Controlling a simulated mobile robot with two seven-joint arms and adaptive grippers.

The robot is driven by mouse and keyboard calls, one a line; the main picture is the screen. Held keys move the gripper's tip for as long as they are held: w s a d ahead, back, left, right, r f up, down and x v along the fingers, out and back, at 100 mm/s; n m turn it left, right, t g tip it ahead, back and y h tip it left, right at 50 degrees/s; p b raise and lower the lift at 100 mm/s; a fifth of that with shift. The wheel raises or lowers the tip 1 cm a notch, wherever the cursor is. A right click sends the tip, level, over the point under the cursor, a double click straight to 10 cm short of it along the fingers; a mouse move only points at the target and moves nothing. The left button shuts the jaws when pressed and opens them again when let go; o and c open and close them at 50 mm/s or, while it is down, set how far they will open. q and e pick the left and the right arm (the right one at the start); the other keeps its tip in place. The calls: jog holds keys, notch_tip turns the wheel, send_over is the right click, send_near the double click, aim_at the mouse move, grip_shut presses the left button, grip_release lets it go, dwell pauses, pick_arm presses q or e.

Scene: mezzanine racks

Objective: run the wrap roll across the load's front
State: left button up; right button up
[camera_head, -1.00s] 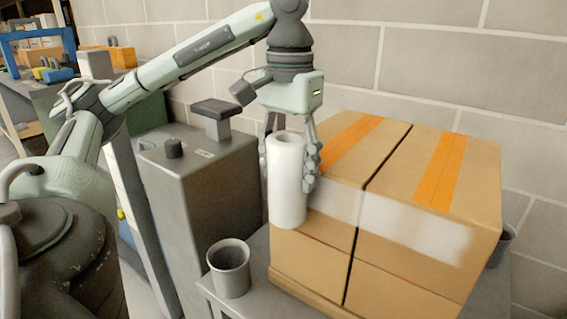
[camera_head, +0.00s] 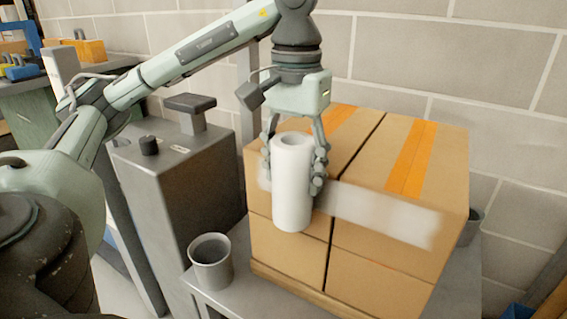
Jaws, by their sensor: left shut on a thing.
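The white wrap roll (camera_head: 292,190) stands upright in my left gripper (camera_head: 295,165), which is shut on it from above with a finger on each side. The roll is in front of the left part of the load (camera_head: 375,250), a block of brown cartons with orange tape on top. A translucent whitish band of wrap (camera_head: 385,215) runs across the upper front of the load, from near its left edge to near its right edge. Part of the band is hidden behind the roll and fingers. My right gripper is not in view.
A grey machine cabinet (camera_head: 175,190) stands left of the load. A grey cup (camera_head: 211,262) sits at the front left corner of the grey table, and another (camera_head: 470,228) is behind the load's right side. A block wall (camera_head: 480,60) closes the back.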

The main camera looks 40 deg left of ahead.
aim_at(438, 216)
pick_arm(q)
jog(key=shift+w+d+p, duration=0.45)
jog(key=shift+d, duration=1.45)
jog(key=shift+w+d+p, duration=0.4)
jog(key=shift+d, duration=1.55)
jog(key=shift+w+d+p, duration=0.45)
jog(key=shift+d, duration=1.45)
jog(key=shift+w+d, duration=0.3)
jog(key=shift+d, duration=0.7)
jog(key=shift+w+d, duration=0.25)
jog(key=shift+d, duration=0.7)
jog(key=shift+w+d, duration=0.3)
jog(key=shift+d, duration=0.7)
jog(key=shift+w+d, duration=0.15)
jog(key=shift+d, duration=0.55)
jog(key=shift+w+d, duration=0.1)
jog(key=shift+d, duration=0.6)
jog(key=shift+s, duration=0.1)
jog(key=s+d, duration=0.1)
jog(key=s, duration=0.5)
jog(key=shift+s+d+b, duration=0.3)
jog(key=shift+s+b, duration=0.05)
jog(key=shift+b, duration=0.05)
